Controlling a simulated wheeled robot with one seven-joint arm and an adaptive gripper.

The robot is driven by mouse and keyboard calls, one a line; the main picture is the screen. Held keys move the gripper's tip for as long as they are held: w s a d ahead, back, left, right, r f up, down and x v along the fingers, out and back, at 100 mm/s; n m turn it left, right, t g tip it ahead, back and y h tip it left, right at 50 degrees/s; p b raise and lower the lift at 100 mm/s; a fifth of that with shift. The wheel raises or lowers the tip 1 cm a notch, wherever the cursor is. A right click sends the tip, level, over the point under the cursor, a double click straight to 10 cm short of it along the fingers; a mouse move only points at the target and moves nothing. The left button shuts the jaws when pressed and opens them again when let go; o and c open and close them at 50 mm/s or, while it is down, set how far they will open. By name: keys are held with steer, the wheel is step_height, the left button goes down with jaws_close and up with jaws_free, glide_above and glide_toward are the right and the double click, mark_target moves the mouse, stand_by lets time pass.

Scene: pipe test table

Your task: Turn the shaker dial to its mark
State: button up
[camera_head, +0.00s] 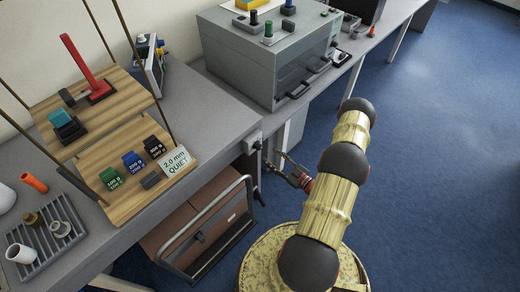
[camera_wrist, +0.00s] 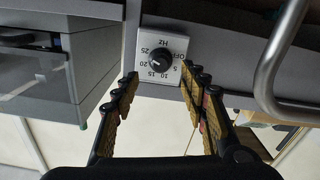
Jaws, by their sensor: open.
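The shaker dial (camera_wrist: 162,61) is a round black knob on a pale square plate (camera_wrist: 178,82) marked OFF, 5, 10, 15, 20, 25 and Hz. In the wrist view the lettering appears upside down. A light pointer line on the knob seems to lie toward the 20 side, but it is small. In the head view the plate (camera_head: 252,143) is on the front edge of the bench. My gripper (camera_wrist: 158,76) is open and empty, its fingers apart below the dial in the wrist view. It also shows in the head view (camera_head: 276,164), just right of the plate.
A grey cabinet (camera_wrist: 35,75) is left of the dial in the wrist view; a curved metal rail (camera_wrist: 275,60) is to its right. A wheeled trolley (camera_head: 200,235) stands under the bench. A wooden shelf (camera_head: 120,185) holds weights and a "2.0 mm QUIET" card (camera_head: 175,161). Blue floor is open to the right.

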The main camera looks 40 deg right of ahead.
mark_target(261, 148)
steer(key=w, duration=0.7)
steer(key=shift+w+a, duration=0.25)
steer(key=shift+a, duration=0.1)
jaws_close()
